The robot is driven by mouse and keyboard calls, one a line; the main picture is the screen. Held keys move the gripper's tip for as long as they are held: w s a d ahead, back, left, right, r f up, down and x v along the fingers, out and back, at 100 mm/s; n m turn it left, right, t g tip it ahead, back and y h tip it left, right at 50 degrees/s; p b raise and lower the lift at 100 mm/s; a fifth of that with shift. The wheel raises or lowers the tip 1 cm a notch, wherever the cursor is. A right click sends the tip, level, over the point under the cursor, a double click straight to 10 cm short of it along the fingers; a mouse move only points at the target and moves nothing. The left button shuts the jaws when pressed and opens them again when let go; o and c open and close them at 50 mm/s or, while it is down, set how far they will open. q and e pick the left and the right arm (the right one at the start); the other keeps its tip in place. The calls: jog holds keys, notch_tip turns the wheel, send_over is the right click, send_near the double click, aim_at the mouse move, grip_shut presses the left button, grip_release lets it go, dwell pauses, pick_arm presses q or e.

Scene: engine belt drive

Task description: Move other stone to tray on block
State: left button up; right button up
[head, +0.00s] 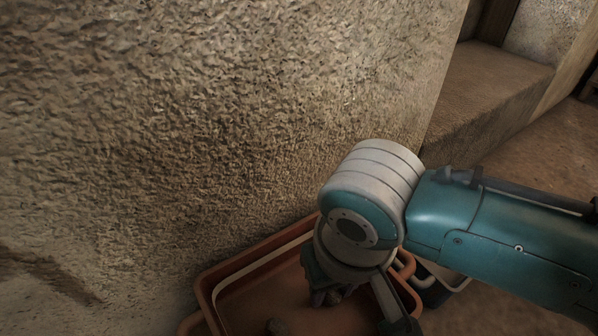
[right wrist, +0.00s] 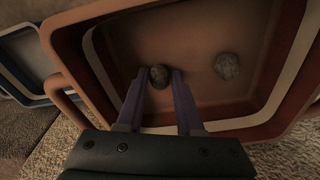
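My right gripper (right wrist: 159,77) reaches down into an orange-brown tray. Its two purple fingers are closed against both sides of a small dark stone (right wrist: 159,76). A lighter grey stone (right wrist: 227,66) lies on the tray floor, to the right in the right wrist view. My right arm covers much of the tray there. The block is not clearly visible. My left gripper is not in view.
A rough stone wall (head: 200,120) rises right behind the tray. A second container (head: 440,275), dark with a pale rim, stands beside it and also shows in the right wrist view (right wrist: 25,60). A stone ledge (head: 490,85) and bare floor (head: 555,150) lie at the right.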

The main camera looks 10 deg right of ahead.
jog(key=o, duration=0.4)
jog(key=s+a+r+n+y+p, duration=0.1)
jog(key=s+r+p, duration=0.2)
jog(key=r+p, duration=0.3)
jog(key=s+a+r+y+p, duration=0.1)
jog(key=s+r+p, duration=0.1)
jog(key=r+p, duration=0.5)
jog(key=s+d+r, duration=0.2)
jog(key=d+r, duration=0.1)
jog(key=s+d+r+t+h+b, duration=0.1)
jog(key=s+d+r, duration=0.1)
jog(key=s+d, duration=0.1)
jog(key=s+d+r+t+b, duration=0.1)
jog(key=s+d+r, duration=0.1)
jog(key=d+r, duration=0.1)
jog(key=shift+s+d+r+h, duration=0.15)
jog(key=shift+d+h, duration=0.05)
jog(key=shift+d, duration=0.25)
jog(key=shift+s+d+r+h, duration=0.1)
jog(key=shift+d+r+h, duration=0.1)
jog(key=shift+d, duration=0.25)
